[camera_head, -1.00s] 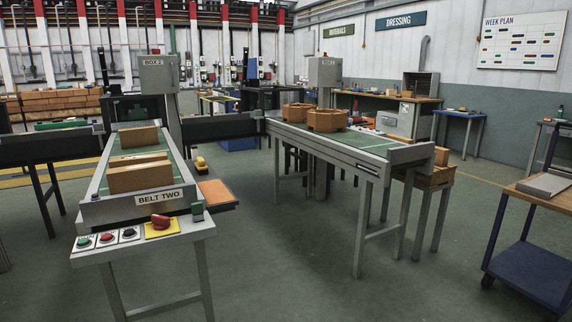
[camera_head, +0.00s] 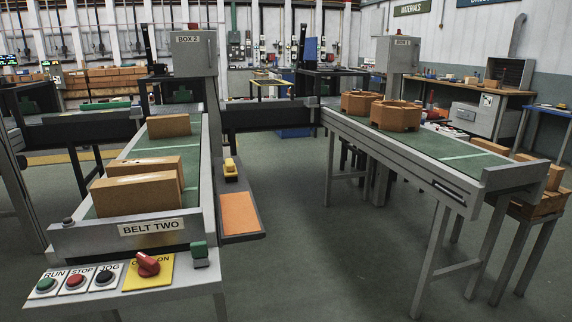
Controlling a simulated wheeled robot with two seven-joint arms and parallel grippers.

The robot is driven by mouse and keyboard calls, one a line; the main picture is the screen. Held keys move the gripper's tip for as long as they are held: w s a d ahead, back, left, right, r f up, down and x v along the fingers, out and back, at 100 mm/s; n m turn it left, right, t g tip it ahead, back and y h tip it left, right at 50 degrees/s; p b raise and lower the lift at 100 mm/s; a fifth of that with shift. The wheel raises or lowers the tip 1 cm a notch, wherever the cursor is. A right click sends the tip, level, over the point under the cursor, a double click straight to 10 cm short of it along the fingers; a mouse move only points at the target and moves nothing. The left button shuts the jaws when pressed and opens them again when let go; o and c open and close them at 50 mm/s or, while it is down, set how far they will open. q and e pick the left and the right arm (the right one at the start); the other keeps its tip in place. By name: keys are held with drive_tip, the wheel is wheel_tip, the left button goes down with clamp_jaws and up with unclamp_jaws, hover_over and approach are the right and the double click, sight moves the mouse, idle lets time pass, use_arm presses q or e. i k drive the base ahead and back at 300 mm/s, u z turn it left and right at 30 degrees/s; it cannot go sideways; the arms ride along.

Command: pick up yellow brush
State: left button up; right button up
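A small yellow item with a dark underside (camera_head: 231,168), which looks like the yellow brush, rests on the dark side shelf (camera_head: 236,188) along the right side of the belt marked BELT TWO (camera_head: 201,185). It lies just beyond an orange pad (camera_head: 238,213) on the same shelf. It is too small to make out bristles. Neither of my grippers shows in the head view.
Several bricks (camera_head: 136,194) lie on belt two. A control panel with buttons and a red switch (camera_head: 148,264) is at its front. A second belt (camera_head: 424,139) carrying orange blocks (camera_head: 396,114) stands to the right. Open floor (camera_head: 325,265) lies between them.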

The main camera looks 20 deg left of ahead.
sight(231, 174)
drive_tip(key=i, duration=3.65)
drive_tip(key=u, duration=3.95)
drive_tip(key=i, duration=0.2)
drive_tip(key=z, duration=0.05)
